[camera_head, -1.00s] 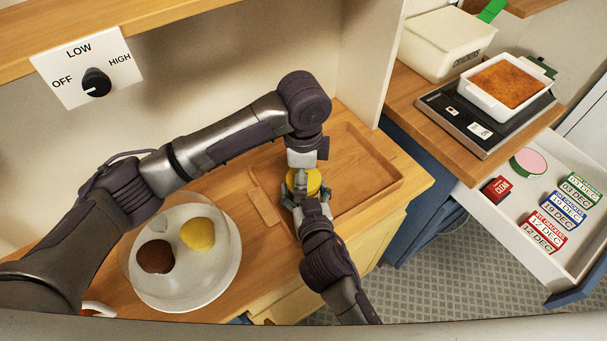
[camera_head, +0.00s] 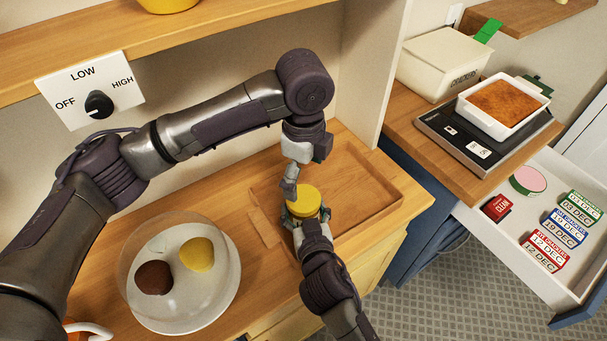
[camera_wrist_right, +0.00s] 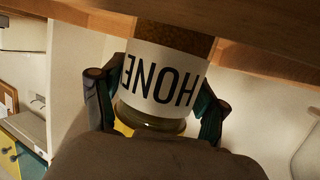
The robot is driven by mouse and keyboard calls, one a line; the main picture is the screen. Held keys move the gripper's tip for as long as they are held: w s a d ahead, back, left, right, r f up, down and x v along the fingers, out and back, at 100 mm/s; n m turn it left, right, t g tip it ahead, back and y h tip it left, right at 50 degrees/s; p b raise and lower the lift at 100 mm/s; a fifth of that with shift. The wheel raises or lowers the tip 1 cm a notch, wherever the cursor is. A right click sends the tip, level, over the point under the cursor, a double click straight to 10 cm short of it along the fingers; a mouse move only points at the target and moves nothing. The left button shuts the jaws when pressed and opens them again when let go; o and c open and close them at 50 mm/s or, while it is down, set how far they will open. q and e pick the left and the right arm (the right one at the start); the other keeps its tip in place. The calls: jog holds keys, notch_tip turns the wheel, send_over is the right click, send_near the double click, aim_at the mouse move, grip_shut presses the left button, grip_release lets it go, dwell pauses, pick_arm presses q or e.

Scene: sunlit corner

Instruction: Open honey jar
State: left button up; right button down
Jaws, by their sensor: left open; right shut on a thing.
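The honey jar stands in the wooden tray (camera_head: 372,212). Its yellow lid (camera_head: 305,198) faces up in the head view, resting on top of the jar. In the right wrist view the jar's white label (camera_wrist_right: 163,80) reads "HONE" upside down. My right gripper (camera_head: 305,221) is shut around the jar, with its fingers on both sides in the wrist view (camera_wrist_right: 160,105). My left gripper (camera_head: 290,185) is open and empty, just above and left of the lid. Only part of its fingers shows, and I cannot tell if it touches the lid.
A white plate (camera_head: 180,318) with yellow and brown items under a clear dome stands left of the tray. A scale (camera_head: 462,140) bearing a baking dish (camera_head: 498,125) and an open drawer (camera_head: 487,236) are at right.

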aim_at(304, 198)
pick_arm(q)
jog(key=shift+r+m, duration=0.15)
jog(key=shift+m, duration=0.35)
jog(key=shift+f, duration=3.85)
jog(key=c, duration=1.2)
jog(key=n, duration=0.5)
jog(key=shift+s+n, duration=0.1)
jog(key=shift+n, duration=0.2)
jog(key=n, duration=0.3)
jog(key=shift+n, duration=0.4)
jog(key=shift+r, duration=0.25)
jog(key=shift+r, duration=0.9)
